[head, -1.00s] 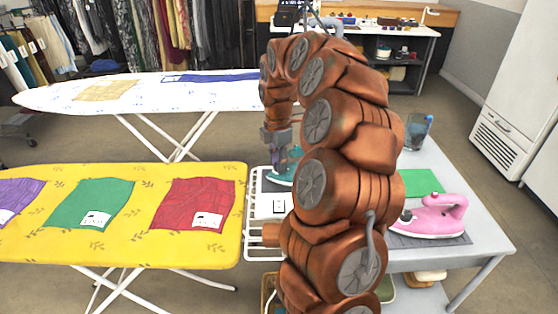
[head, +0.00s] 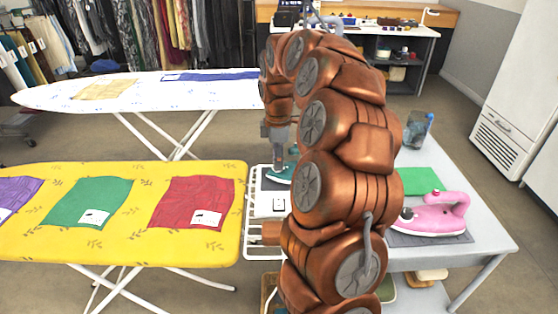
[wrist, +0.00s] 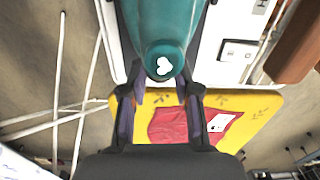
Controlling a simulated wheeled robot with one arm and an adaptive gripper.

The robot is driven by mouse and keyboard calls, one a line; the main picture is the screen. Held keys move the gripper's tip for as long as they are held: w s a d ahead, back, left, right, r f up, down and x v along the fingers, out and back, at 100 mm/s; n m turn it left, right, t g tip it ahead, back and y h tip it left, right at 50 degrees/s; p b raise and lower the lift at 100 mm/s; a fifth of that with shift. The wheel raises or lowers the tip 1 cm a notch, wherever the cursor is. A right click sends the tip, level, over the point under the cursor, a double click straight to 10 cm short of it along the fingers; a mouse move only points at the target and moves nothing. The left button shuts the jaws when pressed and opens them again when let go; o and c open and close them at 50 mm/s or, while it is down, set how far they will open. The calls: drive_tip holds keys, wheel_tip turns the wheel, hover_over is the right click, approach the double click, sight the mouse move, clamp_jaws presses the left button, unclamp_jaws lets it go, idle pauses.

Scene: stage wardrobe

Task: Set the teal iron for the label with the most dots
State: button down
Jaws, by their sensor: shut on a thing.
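The teal iron (head: 280,174) is at the wire rest on the right end of the yellow ironing board, partly hidden by my arm. My gripper (head: 277,150) is shut on it; in the wrist view the teal iron (wrist: 165,25) is between the fingers. A red cloth (head: 190,195) and a green cloth (head: 88,195) lie on the yellow board, each with a white label, one on red (head: 207,219) and one on green (head: 95,217). Their dots are too small to count. A purple cloth (head: 14,195) is cut off at the left edge.
The white wire rest (head: 262,245) carries a small white card (head: 279,205). A white ironing board (head: 145,95) stands behind.

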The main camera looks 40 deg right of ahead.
drive_tip(key=shift+m+b, duration=0.3)
drive_tip(key=shift+m, duration=1.3)
drive_tip(key=c, duration=0.8)
unclamp_jaws()
wheel_tip(320, 180, up, 12)
